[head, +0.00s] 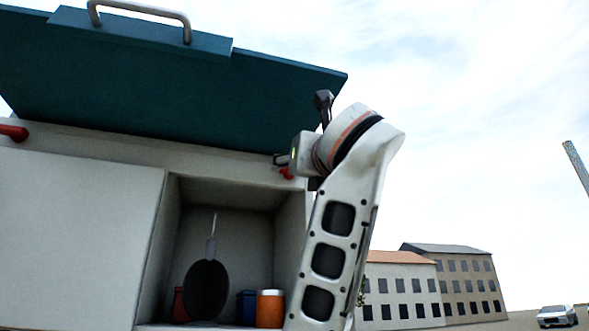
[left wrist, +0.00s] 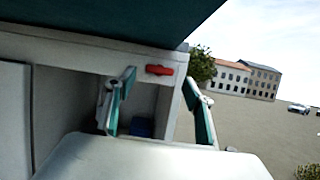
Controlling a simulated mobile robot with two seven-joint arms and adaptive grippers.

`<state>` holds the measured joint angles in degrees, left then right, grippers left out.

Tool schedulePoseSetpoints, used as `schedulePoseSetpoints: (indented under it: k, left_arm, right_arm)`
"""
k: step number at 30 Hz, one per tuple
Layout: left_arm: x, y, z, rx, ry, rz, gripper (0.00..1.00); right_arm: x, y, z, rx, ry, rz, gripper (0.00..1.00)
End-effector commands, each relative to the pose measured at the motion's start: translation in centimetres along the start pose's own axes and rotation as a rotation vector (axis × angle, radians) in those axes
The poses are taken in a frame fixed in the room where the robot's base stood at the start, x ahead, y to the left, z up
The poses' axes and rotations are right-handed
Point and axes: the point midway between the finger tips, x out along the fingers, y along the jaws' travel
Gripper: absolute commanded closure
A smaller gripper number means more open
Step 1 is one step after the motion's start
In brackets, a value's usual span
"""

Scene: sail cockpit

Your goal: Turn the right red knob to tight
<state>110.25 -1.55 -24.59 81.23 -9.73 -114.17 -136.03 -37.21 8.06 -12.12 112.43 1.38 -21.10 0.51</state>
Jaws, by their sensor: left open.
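The right red knob (head: 287,173) is on the pale front panel below the teal lid, above the right side of an open compartment. In the head view it is mostly hidden by my left gripper (head: 283,161). In the left wrist view the right red knob (left wrist: 159,70) lies roughly level, its long side across the picture. My left gripper (left wrist: 160,77) is open. Its two fingers appear on either side of the knob, with clear gaps. I see no contact, and the remaining distance to the knob cannot be told. My right gripper is not in view.
Another red knob (head: 14,132) is at the far left. The teal lid (head: 150,75) with a metal handle is raised above the panel. The compartment holds a dark pan (head: 206,290), an orange container (head: 270,309) and a blue item (head: 246,307). Open space lies to the right.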

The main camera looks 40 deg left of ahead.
Motion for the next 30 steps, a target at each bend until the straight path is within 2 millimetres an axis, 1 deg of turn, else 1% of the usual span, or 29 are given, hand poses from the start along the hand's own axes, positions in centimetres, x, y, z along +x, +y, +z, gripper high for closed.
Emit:
schedulePoseSetpoints:
  k: [1, 6, 9, 12, 17, 30]
  left_arm:
    - [-1.2, -0.1, 0.0, -0.002, -0.002, -0.004, 0.47]
    - [-4.4, 0.0, 0.0, -0.001, 0.0, -0.003, 0.47]
    - [-5.8, 0.0, 0.0, 0.0, 0.0, -0.001, 0.47]
    - [-6.7, 0.0, 0.0, 0.0, 0.0, -0.001, 0.47]
    - [-7.2, 0.1, -0.1, 0.001, 0.002, 0.001, 0.47]
    - [-7.2, 0.1, 0.0, 0.001, 0.001, 0.001, 0.47]
  right_arm:
    - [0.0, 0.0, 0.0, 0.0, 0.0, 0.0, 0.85]
    - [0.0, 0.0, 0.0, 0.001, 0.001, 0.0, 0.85]
    - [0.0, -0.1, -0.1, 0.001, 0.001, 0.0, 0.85]
    - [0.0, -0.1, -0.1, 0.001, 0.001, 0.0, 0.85]
    - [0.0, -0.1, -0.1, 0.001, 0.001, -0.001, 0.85]
    - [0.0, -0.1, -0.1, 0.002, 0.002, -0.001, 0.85]
